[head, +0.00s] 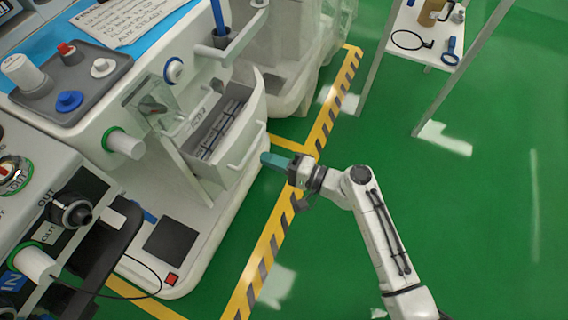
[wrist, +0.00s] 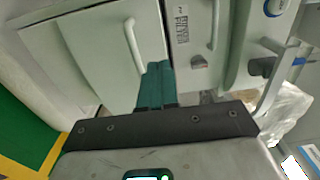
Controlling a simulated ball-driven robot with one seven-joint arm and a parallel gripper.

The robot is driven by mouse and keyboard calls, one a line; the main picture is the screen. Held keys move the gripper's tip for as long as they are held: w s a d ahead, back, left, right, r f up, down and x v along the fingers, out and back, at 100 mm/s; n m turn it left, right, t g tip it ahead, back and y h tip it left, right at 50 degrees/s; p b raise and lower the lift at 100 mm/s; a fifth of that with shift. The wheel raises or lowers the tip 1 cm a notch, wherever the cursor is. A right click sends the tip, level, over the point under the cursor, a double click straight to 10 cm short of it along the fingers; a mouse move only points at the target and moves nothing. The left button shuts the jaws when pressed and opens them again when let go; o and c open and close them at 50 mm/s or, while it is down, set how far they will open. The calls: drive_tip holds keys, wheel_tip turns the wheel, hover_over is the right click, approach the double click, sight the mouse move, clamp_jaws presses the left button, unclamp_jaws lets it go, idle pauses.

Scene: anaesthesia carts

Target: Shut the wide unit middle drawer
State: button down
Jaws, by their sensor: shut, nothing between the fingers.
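A white drawer (head: 247,128) of the wide unit stands pulled out in the head view, with long grey items inside and a bar handle on its front. I take it for the middle drawer. My gripper (head: 268,159) is just right of the drawer front, near the handle's lower end, its teal fingers pointing left towards it. In the wrist view the closed teal fingers (wrist: 156,84) are together and empty. They overlap the lower end of a white bar handle (wrist: 132,42) on a pale front panel (wrist: 95,50). I cannot tell whether they touch it.
The unit's white base (head: 190,262) spreads below the drawer. A grey tray (head: 75,108) with knobs sits on top. A yellow-black floor stripe (head: 272,238) runs alongside. A white table (head: 420,47) stands at the upper right. Green floor on the right is clear.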

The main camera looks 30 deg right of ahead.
sight(233, 146)
drive_tip(key=x, duration=0.7)
drive_tip(key=shift+w+a+b, duration=0.25)
drive_tip(key=shift+w+b, duration=0.05)
drive_tip(key=b+x, duration=0.4)
drive_tip(key=x, duration=0.7)
drive_tip(key=shift+w+r, duration=0.1)
drive_tip(key=shift+r, duration=0.05)
